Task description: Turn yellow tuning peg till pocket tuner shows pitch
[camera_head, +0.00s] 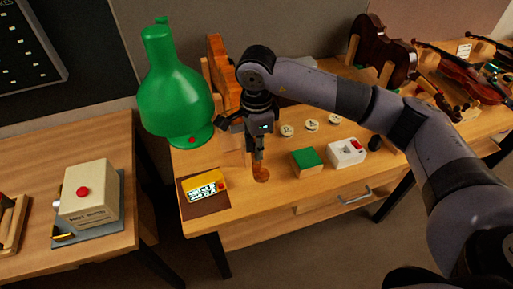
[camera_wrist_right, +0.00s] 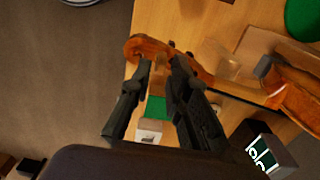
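The orange-brown scroll (camera_head: 261,174) of a violin sticks out below my right gripper (camera_head: 258,153) in the head view. In the right wrist view the scroll and pegbox (camera_wrist_right: 150,46) lie just beyond the fingertips, with dark pegs showing. My right gripper (camera_wrist_right: 163,64) has its two black fingers apart, with nothing seen between them; one fingertip overlaps the pegbox edge, and contact cannot be told. I cannot make out the yellow peg. The yellow pocket tuner (camera_head: 203,186) lies on a brown mat (camera_head: 205,208); its display is too small to read. My left gripper is not in view.
Another table with a cream box (camera_head: 90,194) is at left.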

